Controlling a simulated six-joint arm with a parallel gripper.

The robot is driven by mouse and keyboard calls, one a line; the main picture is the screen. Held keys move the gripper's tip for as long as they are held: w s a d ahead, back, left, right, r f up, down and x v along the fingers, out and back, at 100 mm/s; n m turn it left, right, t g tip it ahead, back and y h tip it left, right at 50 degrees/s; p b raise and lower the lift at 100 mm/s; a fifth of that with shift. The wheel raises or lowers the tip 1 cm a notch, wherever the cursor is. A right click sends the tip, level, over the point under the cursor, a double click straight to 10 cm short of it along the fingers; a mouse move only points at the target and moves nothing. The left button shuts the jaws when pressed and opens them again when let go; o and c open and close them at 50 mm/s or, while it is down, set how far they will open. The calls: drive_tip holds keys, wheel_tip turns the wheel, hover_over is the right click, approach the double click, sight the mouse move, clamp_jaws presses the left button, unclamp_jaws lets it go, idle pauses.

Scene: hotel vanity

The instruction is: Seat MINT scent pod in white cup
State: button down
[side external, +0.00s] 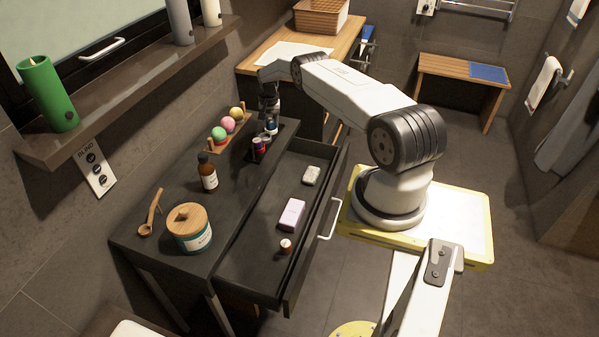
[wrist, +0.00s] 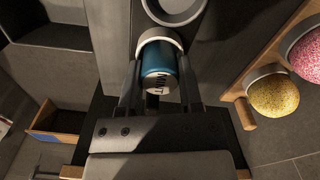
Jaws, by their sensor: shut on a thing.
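In the side external view my gripper (side external: 269,106) is low over the far end of the dark vanity, at a small group of pods and holders (side external: 259,146).
Another round holder (wrist: 174,8) lies just beyond the pod. A wooden rack with coloured balls (side external: 228,124) stands close beside my gripper. A brown bottle (side external: 208,174) and wooden-lidded jar (side external: 189,230) stand nearer. The open drawer (side external: 262,262) holds several small items.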

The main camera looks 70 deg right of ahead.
drive_tip(key=shift+f, duration=0.1)
idle(0.3)
drive_tip(key=shift+c, duration=0.9)
unclamp_jaws()
drive_tip(key=shift+r, duration=3.9)
drive_tip(key=shift+a, duration=0.1)
